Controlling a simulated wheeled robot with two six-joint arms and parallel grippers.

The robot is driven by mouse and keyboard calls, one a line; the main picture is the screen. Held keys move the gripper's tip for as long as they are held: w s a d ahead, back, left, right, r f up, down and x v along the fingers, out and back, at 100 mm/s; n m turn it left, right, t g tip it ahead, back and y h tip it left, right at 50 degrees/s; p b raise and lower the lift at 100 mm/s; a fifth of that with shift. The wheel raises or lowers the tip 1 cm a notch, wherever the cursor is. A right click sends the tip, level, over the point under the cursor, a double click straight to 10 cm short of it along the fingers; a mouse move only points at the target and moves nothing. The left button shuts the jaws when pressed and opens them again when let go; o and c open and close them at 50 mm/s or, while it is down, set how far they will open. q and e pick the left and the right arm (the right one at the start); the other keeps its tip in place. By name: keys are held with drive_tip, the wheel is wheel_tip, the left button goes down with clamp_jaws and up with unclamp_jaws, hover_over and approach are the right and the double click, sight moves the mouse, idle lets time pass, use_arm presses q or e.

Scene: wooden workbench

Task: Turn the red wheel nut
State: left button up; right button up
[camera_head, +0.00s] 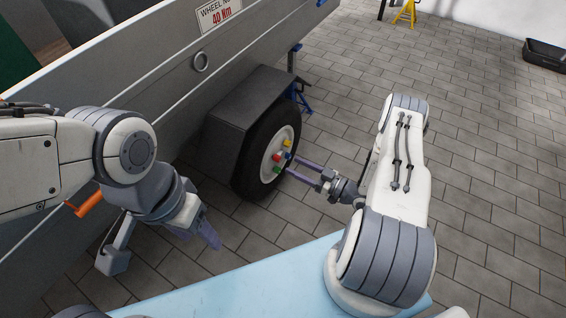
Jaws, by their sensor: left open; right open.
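The trailer wheel (246,165) has a black tyre and a pale rim. Small coloured nuts sit around its hub: a red wheel nut (276,158), a yellow one (288,143), a green one (277,169) and a blue one near the middle. My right gripper (291,167) is open, its two purple fingers pointing left at the hub, close to the nuts. I cannot tell whether a finger touches a nut. My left gripper (197,237) is open and empty, low at the left in front of the trailer, apart from the wheel.
A dark mudguard (240,105) covers the wheel's top. An orange handle (89,204) shows beside my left arm. Paved floor (480,130) is open at right; a black tray (545,54) lies far off.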

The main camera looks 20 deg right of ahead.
sight(279, 159)
drive_tip(key=b+x, duration=0.1)
drive_tip(key=x, duration=0.3)
drive_tip(key=shift+w+a+f+b, duration=0.15)
drive_tip(key=shift+a+b, duration=0.1)
drive_tip(key=shift+b, duration=0.05)
drive_tip(key=shift+w+a, duration=0.35)
drive_tip(key=shift+w, duration=0.15)
clamp_jaws()
